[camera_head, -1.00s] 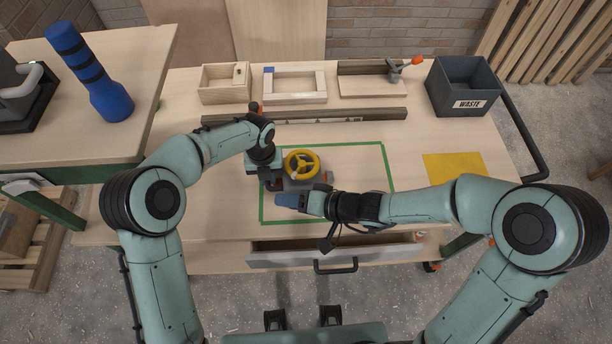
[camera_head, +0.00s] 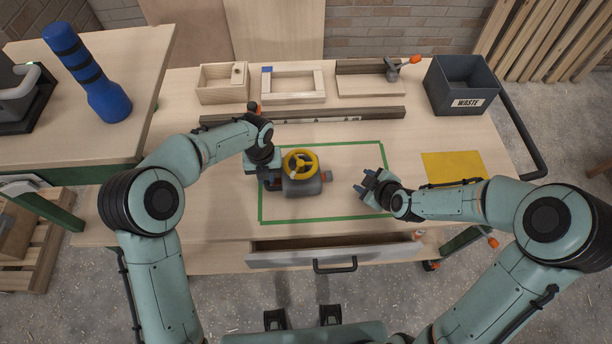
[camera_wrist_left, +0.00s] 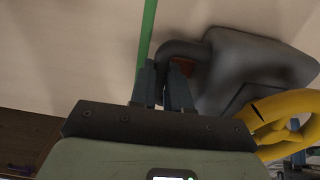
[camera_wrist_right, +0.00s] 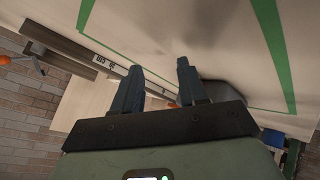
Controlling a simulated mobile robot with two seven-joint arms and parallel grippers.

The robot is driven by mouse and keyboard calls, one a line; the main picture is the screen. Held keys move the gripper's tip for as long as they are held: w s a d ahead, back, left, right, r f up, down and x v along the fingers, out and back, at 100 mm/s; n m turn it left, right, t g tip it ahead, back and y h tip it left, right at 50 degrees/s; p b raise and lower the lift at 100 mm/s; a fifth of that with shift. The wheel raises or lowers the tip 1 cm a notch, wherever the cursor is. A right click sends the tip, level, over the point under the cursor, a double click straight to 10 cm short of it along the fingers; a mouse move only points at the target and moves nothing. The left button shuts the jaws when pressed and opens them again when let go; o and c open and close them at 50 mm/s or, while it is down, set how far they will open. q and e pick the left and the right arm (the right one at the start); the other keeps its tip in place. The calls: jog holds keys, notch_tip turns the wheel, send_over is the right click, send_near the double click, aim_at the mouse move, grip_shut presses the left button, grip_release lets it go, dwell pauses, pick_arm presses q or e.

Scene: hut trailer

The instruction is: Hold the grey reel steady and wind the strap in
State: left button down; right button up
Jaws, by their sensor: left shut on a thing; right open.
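The grey reel (camera_head: 302,187) sits on the workbench inside the green tape outline, with a yellow handwheel (camera_head: 300,163) on top. In the left wrist view the reel's grey body (camera_wrist_left: 240,70) and the yellow wheel (camera_wrist_left: 284,112) show at the right. My left gripper (camera_head: 270,182) is at the reel's left side, shut on its dark curved handle (camera_wrist_left: 181,50). A small orange-red part (camera_head: 327,176) shows at the reel's right side. My right gripper (camera_head: 368,187) is open and empty, apart from the reel on its right, above the taped area. I cannot make out the strap.
A dark rail (camera_head: 300,116), wooden boxes (camera_head: 223,84) and a clamp (camera_head: 393,72) lie behind the taped area. A waste bin (camera_head: 462,88) stands at the back right, a yellow sheet (camera_head: 452,167) at the right. A drawer (camera_head: 290,257) is partly open in front.

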aim_at(305, 178)
jog(key=w+r+n+t+y, duration=0.1)
jog(key=r+n+t+y, duration=0.1)
jog(key=n, duration=0.1)
jog(key=shift+w+a+r, duration=0.2)
jog(key=shift+w, duration=0.15)
jog(key=r+n+y, duration=0.1)
jog(key=a+n+y, duration=0.1)
jog(key=shift+s+a+r+n, duration=0.25)
jog(key=shift+r+n, duration=0.1)
jog(key=shift+n, duration=0.05)
jog(key=s+a+r+n+g+y, duration=0.3)
jog(key=s+a+n+y, duration=0.1)
jog(key=s+n+y, duration=0.25)
jog(key=x, duration=1.2)
jog(key=shift+a+r, duration=0.1)
jog(key=shift+a, duration=0.05)
jog(key=shift+s, duration=0.1)
grip_shut()
